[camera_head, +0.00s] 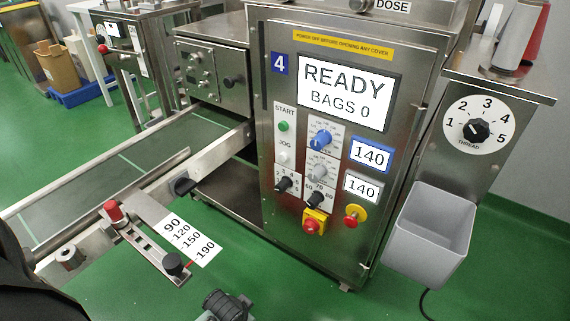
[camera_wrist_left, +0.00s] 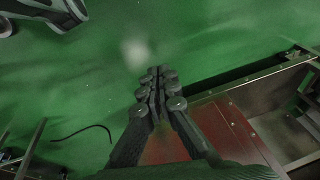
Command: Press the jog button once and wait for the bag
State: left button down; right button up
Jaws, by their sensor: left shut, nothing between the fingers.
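The jog button (camera_head: 284,157) is a small pale round button on the front panel of machine 4, under the green START button (camera_head: 283,126). Nothing covers it in the head view. The machine's display (camera_head: 345,92) reads READY and BAGS 0. No bag shows in either view. My left gripper (camera_head: 228,304) is at the bottom edge of the head view, low in front of the machine and well apart from the button. In the left wrist view its fingers (camera_wrist_left: 157,88) are shut together with nothing between them, above green floor. My right gripper is not in view.
A grey bin (camera_head: 432,235) hangs at the machine's right, below the THREAD dial (camera_head: 479,130). A conveyor (camera_head: 110,170) runs at left. Green floor lies open in front.

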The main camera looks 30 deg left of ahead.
pick_arm(q)
jog(key=w+d+r+n+t+h, duration=0.1)
jog(key=w+d+r+t+h, duration=0.1)
jog(key=w+d+r+t, duration=0.35)
jog(key=w+d+r+n+t+h, duration=0.1)
jog(key=w+d+r+t+h, duration=0.1)
jog(key=w+r, duration=0.55)
jog(key=w+d+r+t+h, duration=0.2)
jog(key=w+d+r+t, duration=0.15)
jog(key=w+r, duration=0.35)
jog(key=w+a+r+n+t+y, duration=0.5)
jog(key=w+a+r+n+y, duration=0.1)
jog(key=a+n, duration=0.15)
jog(key=s+a+f+n+g+y, duration=0.1)
jog(key=a+n+g+y, duration=0.2)
jog(key=a+n+y, duration=0.2)
jog(key=s+a+f+n+g+y, duration=0.1)
jog(key=a+n+y, duration=0.3)
jog(key=a, duration=0.4)
jog(key=shift+s+a+f+n+g+y+p, duration=0.15)
jog(key=shift+s+f+n+g+y+p, duration=0.25)
jog(key=shift+n+g, duration=0.4)
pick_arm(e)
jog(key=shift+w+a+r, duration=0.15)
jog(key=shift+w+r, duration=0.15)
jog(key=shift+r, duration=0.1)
pick_arm(q)
jog(key=shift+r, duration=0.1)
